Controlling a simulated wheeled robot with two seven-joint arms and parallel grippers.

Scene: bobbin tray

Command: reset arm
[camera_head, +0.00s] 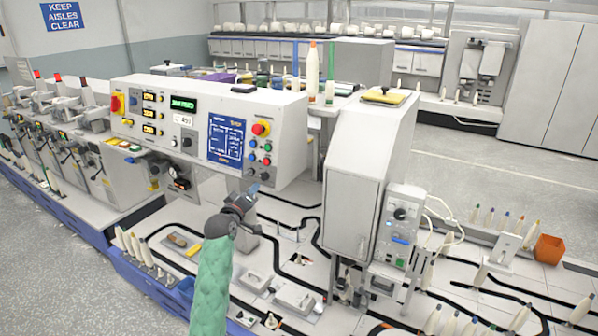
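My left arm in a green sleeve rises from the bottom of the head view. Its dark grey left gripper (258,190) points up and away, over the machine's pale deck, just below the control panel. The fingers are small and turned away, so I cannot tell whether they are open or shut, or whether they hold anything. My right gripper is not in view. White cone-shaped bobbins (137,250) stand in a row at the deck's left front edge. More bobbins (450,322) stand at the bottom right.
A white control panel (215,132) with buttons and screens stands behind my gripper. A tall grey cabinet (355,185) and a control box (398,228) stand to its right. Black curved tracks (316,240) cross the deck. An orange bin (549,248) sits at the right.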

